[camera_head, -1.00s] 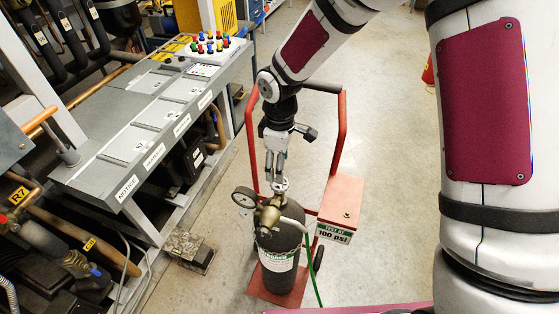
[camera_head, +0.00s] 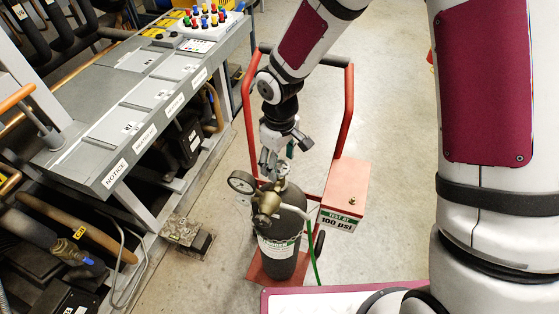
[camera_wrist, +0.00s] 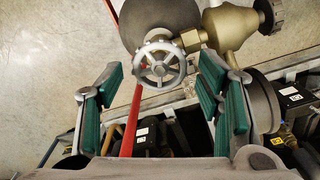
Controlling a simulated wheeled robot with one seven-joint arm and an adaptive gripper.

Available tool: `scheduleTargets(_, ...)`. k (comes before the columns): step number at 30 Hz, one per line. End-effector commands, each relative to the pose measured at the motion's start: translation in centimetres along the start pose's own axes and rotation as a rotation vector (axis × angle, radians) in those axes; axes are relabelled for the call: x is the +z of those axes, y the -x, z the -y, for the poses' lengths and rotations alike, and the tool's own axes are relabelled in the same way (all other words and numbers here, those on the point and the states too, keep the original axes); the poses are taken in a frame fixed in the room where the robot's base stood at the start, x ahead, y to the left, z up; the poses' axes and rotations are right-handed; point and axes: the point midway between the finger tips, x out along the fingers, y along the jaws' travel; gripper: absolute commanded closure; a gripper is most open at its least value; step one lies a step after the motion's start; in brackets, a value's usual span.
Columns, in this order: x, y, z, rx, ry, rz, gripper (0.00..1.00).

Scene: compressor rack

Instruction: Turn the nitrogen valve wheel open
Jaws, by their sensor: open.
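The nitrogen valve wheel (camera_wrist: 159,64) is a grey spoked handwheel in the wrist view, just beyond and between my fingertips. My gripper (camera_wrist: 158,95) is open, with green finger pads on both sides and nothing between them. In the head view my gripper (camera_head: 275,168) points down over the top of the dark nitrogen cylinder (camera_head: 280,238). The wheel is small there and partly hidden by the fingers. A brass regulator (camera_head: 265,204) with a round gauge (camera_head: 242,183) sits beside the valve. I cannot tell whether a finger touches the wheel.
The cylinder stands on a red cart with a tall handle (camera_head: 345,110) close around my arm. A red box (camera_head: 345,187) labelled 100 psi is right of the cylinder. A green hose (camera_head: 312,250) hangs beside it. The grey rack bench (camera_head: 110,140) stands left. Floor behind the cart is clear.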

Motion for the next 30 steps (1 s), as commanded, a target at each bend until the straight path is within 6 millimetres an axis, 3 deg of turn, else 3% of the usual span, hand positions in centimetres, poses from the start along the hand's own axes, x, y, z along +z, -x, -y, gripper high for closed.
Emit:
scheduleTargets(2, -0.09, -1.26, -0.11, 0.000, -0.015, 0.001, 0.40)
scheduleTargets(21, 0.10, -0.62, 0.17, 0.001, -1.084, 0.000, 0.40)
scheduleTargets(30, 0.01, -0.77, -0.03, 0.000, -1.208, 0.000, 0.40)
